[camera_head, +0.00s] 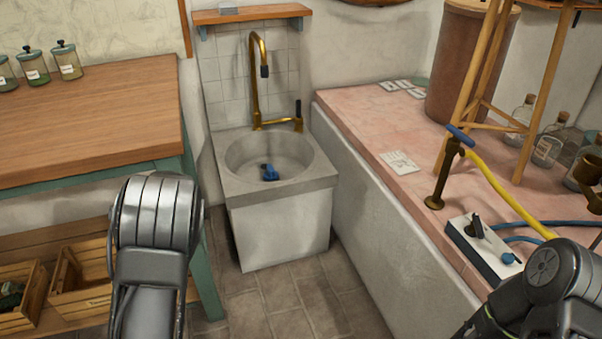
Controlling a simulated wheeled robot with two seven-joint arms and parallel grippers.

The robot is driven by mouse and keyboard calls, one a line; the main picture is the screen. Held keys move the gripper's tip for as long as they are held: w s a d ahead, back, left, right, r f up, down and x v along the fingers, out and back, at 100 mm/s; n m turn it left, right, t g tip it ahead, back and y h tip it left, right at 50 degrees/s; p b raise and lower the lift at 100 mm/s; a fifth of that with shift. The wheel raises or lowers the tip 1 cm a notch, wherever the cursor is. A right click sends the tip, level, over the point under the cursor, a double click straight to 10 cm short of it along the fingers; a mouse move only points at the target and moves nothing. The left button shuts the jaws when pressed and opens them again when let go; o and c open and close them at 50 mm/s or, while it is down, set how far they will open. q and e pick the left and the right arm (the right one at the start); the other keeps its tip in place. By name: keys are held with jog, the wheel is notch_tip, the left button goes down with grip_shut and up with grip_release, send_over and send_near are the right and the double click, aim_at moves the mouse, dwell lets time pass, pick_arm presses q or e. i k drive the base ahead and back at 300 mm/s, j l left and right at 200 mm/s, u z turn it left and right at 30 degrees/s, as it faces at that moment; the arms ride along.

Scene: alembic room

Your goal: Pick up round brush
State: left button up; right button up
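A small blue object (269,172) lies in the bowl of the stone sink (283,190). It may be the round brush, but it is too small to be sure of its shape. My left arm shows as a grey joint in front of the wooden table, left of the sink. My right arm shows at the lower right corner, in front of the pink counter. Neither gripper shows, so I cannot see whether they are open or shut.
A brass tap (256,80) arches over the sink. A wooden table (90,115) with jars stands at left, above wooden crates (82,283). The pink counter (375,130) at right holds a wooden stand, bottles and a switch box (482,243). Tiled floor (300,300) is clear before the sink.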

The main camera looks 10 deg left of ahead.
aim_at(271, 174)
jog(key=i+j+z, duration=0.1)
jog(key=z, duration=0.35)
jog(key=i+j+z, duration=0.3)
jog(key=j, duration=0.35)
jog(key=i+j+z, duration=0.15)
jog(key=j, duration=0.25)
jog(key=i+j+z, duration=0.1)
jog(key=j, duration=0.25)
jog(key=i+j+z, duration=0.15)
jog(key=j, duration=0.25)
